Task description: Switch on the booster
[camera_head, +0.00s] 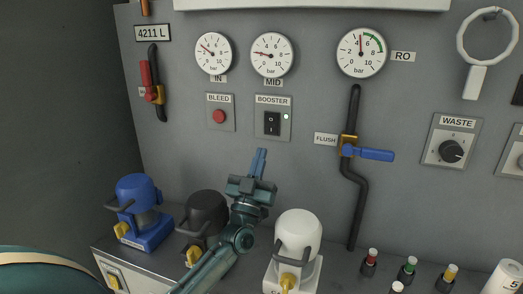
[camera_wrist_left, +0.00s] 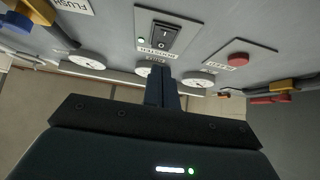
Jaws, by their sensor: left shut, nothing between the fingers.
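The booster switch (camera_head: 272,123) is a black rocker on a grey plate labelled BOOSTER, on the grey wall panel. A small green light (camera_head: 286,116) glows beside the rocker. The rocker also shows in the left wrist view (camera_wrist_left: 166,37), above the fingers. My left gripper (camera_head: 259,159) is shut and empty, with its blue fingertips pointing up a little below the booster plate. In the left wrist view the shut fingers (camera_wrist_left: 162,88) appear apart from the rocker. My right gripper is not in view.
The BLEED plate with a red button (camera_head: 219,116) is left of the booster. The blue-handled FLUSH valve (camera_head: 374,154) is on the right. Blue (camera_head: 139,195), black (camera_head: 204,217) and white (camera_head: 298,236) housings stand on the ledge around my left arm. Small capped bottles (camera_head: 408,268) stand at lower right.

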